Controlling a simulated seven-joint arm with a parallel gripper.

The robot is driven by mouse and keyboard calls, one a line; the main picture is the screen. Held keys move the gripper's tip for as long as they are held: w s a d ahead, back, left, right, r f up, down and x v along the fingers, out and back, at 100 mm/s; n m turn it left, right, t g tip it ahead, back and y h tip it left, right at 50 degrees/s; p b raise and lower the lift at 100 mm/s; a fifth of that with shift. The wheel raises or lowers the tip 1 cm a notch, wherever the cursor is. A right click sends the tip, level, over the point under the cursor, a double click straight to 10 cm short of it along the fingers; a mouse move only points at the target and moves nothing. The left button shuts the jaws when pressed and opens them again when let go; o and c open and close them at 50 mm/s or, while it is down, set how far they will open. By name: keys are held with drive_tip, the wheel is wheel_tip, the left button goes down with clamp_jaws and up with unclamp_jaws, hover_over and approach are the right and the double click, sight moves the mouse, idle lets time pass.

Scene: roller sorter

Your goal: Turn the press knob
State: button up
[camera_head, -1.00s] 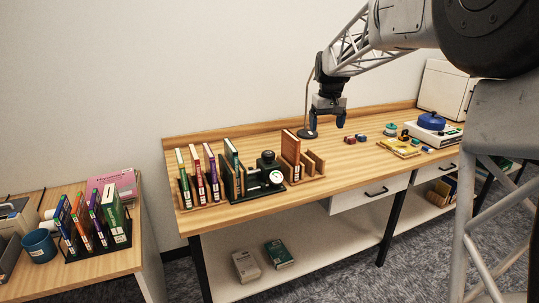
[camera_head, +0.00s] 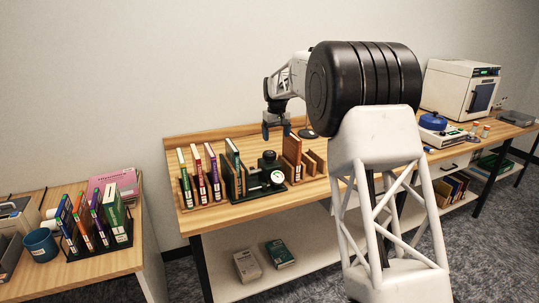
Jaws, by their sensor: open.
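The press (camera_head: 266,181) stands on the wooden bench between the rows of books. It has a dark body with a round black knob (camera_head: 268,155) on top and a white round dial (camera_head: 278,177) at its front right. A green book stands upright at its left side. My gripper (camera_head: 276,132) points down above and slightly behind the press, a little to the right of the knob. Its blue fingers are apart and empty. It does not appear to touch the knob; the exact height gap is hard to tell.
Upright books (camera_head: 197,175) stand left of the press, and a brown book (camera_head: 291,150) in a wooden rack stands close on its right. A lamp base (camera_head: 308,133) is behind. My arm hides the bench's middle.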

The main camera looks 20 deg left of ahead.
sight(270, 153)
drive_tip(key=a+f, duration=0.2)
drive_tip(key=a, duration=0.1)
drive_tip(key=shift+w+a+f, duration=0.1)
drive_tip(key=shift+w+a, duration=0.05)
drive_tip(key=shift+w, duration=0.25)
drive_tip(key=shift+f, duration=3.9)
drive_tip(key=c, duration=0.9)
